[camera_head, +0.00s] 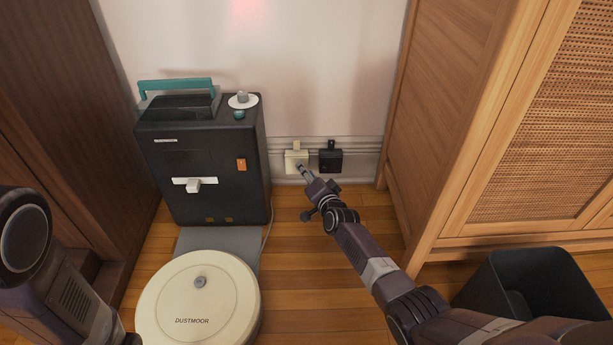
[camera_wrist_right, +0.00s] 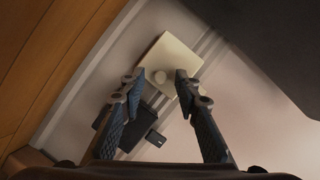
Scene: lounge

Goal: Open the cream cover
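The cream cover (camera_head: 290,160) is a small box low on the back wall, left of a similar black cover (camera_head: 330,161). It appears shut. My right gripper (camera_head: 302,170) is in front of the cream cover. In the wrist view its two fingers (camera_wrist_right: 157,78) are apart, one on each side of the knob, with nothing gripped. Whether they touch it I cannot tell. My left arm shows at the lower left, but its gripper is out of view.
A black appliance (camera_head: 205,160) stands left of the covers. A round cream robot vacuum (camera_head: 198,300) lies on the floor before it. A wooden cabinet (camera_head: 440,120) and a dark bin (camera_head: 530,285) stand at the right. Floor between vacuum and cabinet is clear.

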